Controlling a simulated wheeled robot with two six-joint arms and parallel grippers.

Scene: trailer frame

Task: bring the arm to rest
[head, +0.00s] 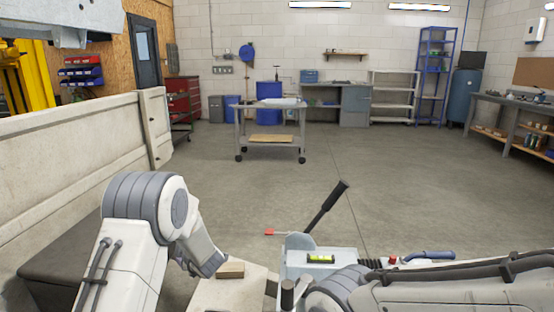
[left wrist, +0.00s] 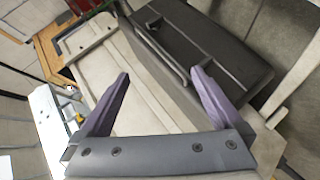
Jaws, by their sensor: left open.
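My left arm (head: 145,210) comes up from the lower left in the head view and bends down toward the middle. Its gripper end is not clearly shown there. In the left wrist view my left gripper (left wrist: 160,76) shows two purple-grey fingers spread wide, with nothing between them. Beyond the fingers are a beige ribbed surface and a dark grey box (left wrist: 222,50) with a bar along it. My right arm (head: 420,290) lies across the lower right of the head view; its gripper is not visible.
A pale trailer side wall (head: 70,150) runs along the left. In front stand a black-gripped lever (head: 326,208), a yellow-green bubble level (head: 320,259) and a small wooden block (head: 230,269). A wheeled cart (head: 270,125) stands farther back. The concrete floor between is clear.

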